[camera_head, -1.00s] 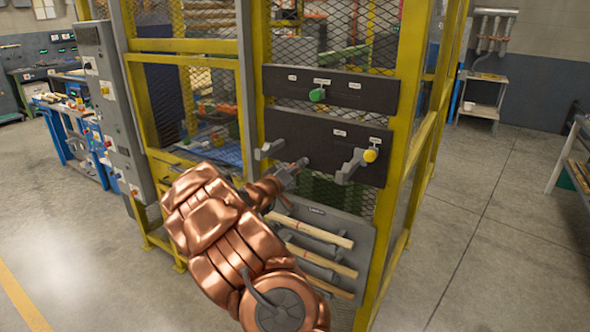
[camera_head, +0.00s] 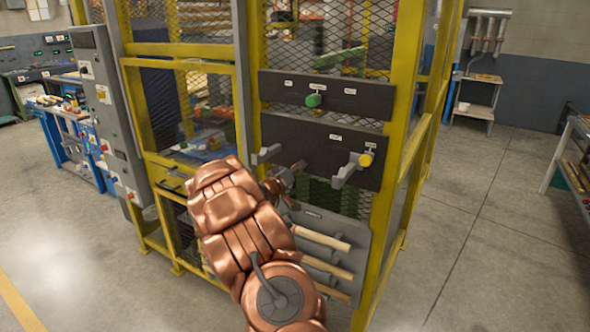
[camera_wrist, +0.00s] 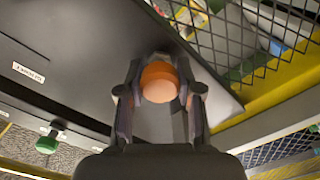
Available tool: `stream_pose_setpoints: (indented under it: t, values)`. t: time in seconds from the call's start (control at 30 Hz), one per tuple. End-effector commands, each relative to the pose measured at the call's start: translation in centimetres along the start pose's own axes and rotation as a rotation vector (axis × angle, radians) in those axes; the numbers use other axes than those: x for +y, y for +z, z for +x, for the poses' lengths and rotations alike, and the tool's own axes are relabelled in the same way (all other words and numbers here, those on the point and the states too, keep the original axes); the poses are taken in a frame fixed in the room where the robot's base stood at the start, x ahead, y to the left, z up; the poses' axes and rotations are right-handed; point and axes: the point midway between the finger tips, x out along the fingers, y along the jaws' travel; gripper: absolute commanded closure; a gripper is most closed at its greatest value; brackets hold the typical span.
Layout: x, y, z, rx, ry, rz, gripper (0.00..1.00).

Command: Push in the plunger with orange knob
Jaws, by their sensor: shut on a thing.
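The orange knob (camera_wrist: 158,82) sits between the two fingers of my gripper (camera_wrist: 160,98) in the wrist view, with a finger against each side. The gripper is shut on it. In the head view my gripper (camera_head: 293,170) is at the dark lower panel (camera_head: 318,148) of the yellow-framed cage, between two grey brackets. The orange knob is hidden there by my arm and gripper. The plunger's shaft cannot be made out, so how far it stands out is unclear.
A yellow knob (camera_head: 366,159) is on the same panel, right of my gripper, by a grey bracket (camera_head: 347,172). A green knob (camera_head: 314,100) is on the panel above. Below, a grey rack (camera_head: 345,226) holds wooden pieces. The floor at right is clear.

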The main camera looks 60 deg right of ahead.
Motion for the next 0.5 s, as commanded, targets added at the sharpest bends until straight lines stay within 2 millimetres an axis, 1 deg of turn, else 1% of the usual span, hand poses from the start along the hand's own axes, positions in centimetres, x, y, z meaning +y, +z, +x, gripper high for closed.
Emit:
stream_pose_setpoints:
  t: [0.03,0.17,0.2,0.43,0.5]
  values:
    - [0.11,-0.34,0.05,0.007,0.002,0.001,1.00]
    - [0.15,-0.37,0.07,0.008,0.002,0.001,1.00]
    - [0.16,-0.37,0.07,0.008,0.002,0.001,0.63]
    - [0.14,-0.23,0.05,0.005,0.002,0.001,0.39]
    - [0.13,-0.19,0.05,0.004,0.002,0.001,0.39]
